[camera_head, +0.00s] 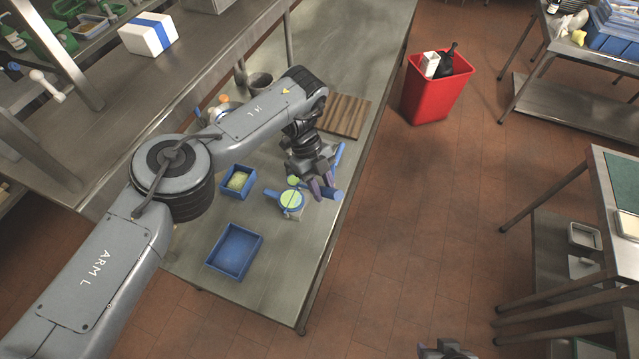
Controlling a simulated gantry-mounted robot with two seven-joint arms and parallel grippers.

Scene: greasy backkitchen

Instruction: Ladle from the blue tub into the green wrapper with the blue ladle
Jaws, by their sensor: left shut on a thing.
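The blue tub (238,182) stands on the steel table with pale yellow-green contents in it. My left gripper (321,188) is over the table to the right of the tub, shut on the blue ladle (339,155). Blue parts show beside and below its fingers, but the fingers hide much of the grip. Just left of the fingers is a small pale container (295,213) with light green on top and blue around it. I cannot tell whether this is the green wrapper or where the ladle's bowl is. My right gripper (446,350) is at the bottom edge, cut off, away from the table.
A shallow blue tray (235,251) lies at the near end of the table. A brown wooden board (345,116) and a dark bowl (260,82) lie farther back. A red bin (434,90) stands on the floor to the right. An upper shelf (190,55) overhangs the left side.

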